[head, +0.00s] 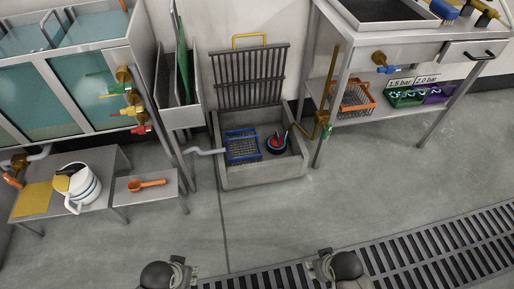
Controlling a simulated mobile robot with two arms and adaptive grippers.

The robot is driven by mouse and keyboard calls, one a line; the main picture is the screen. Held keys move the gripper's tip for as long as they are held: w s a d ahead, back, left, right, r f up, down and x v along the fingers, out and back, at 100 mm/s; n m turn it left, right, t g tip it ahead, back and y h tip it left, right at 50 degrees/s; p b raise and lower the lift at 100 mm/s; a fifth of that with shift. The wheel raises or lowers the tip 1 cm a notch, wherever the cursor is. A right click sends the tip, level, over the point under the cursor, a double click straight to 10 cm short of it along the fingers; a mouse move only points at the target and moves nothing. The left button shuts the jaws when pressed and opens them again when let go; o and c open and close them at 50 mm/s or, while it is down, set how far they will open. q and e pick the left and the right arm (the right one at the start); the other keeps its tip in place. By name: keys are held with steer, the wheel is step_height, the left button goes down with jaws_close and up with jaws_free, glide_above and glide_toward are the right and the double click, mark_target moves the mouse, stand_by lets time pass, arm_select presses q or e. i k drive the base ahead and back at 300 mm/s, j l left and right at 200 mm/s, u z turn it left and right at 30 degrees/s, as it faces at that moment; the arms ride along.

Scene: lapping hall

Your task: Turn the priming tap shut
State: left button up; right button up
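Several brass taps are in view, and I cannot tell which one is the priming tap. A column of taps on the left tank cabinet has a green lever (117,88), a yellow lever (131,111) and a red lever (141,130). A blue-handled tap (386,68) hangs on the right bench front. A green-handled tap (327,130) ends a brass pipe by the sink. An orange-handled tap (13,179) is at the far left. My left gripper (184,272) and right gripper (320,267) are low at the bottom, away from all taps; their fingers are too small to read.
Low tables at left carry a white jug (85,190), a yellow cloth (34,199) and an orange scoop (146,186). A floor grate (430,250) crosses the front. Open floor lies between.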

mark_target(327, 132)
steer(key=i+l+z, duration=0.2)
steer(key=i+z, duration=0.15)
steer(key=i+l+z, duration=0.15)
steer(key=i+z, duration=0.2)
steer(key=i, duration=0.1)
